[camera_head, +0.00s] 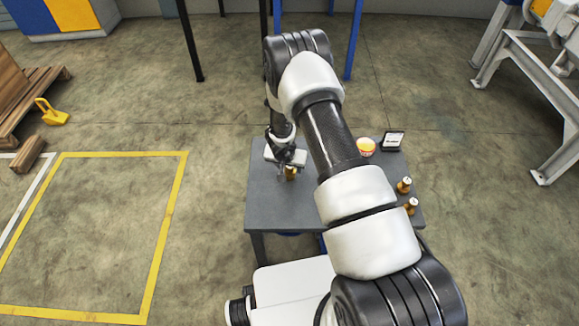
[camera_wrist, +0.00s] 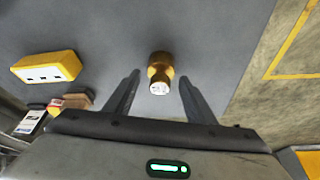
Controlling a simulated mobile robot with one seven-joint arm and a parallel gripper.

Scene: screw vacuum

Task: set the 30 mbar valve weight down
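A brass valve weight with a pale marked end (camera_wrist: 160,73) is on the grey table (camera_head: 262,205); its marking is too small to read. The weight also shows in the head view (camera_head: 291,174), just below my gripper (camera_head: 287,165). In the wrist view my gripper (camera_wrist: 158,96) has its two fingers spread, one on each side of the weight, with clear gaps to it. The gripper looks open and empty. Two more brass weights stand near the table's right edge, one (camera_head: 404,185) behind the other (camera_head: 411,205).
An orange-and-white round item (camera_head: 366,147) and a small dark-framed sign (camera_head: 393,141) stand at the table's back right. A yellow block (camera_wrist: 48,67) lies left in the wrist view, hidden in the head view.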

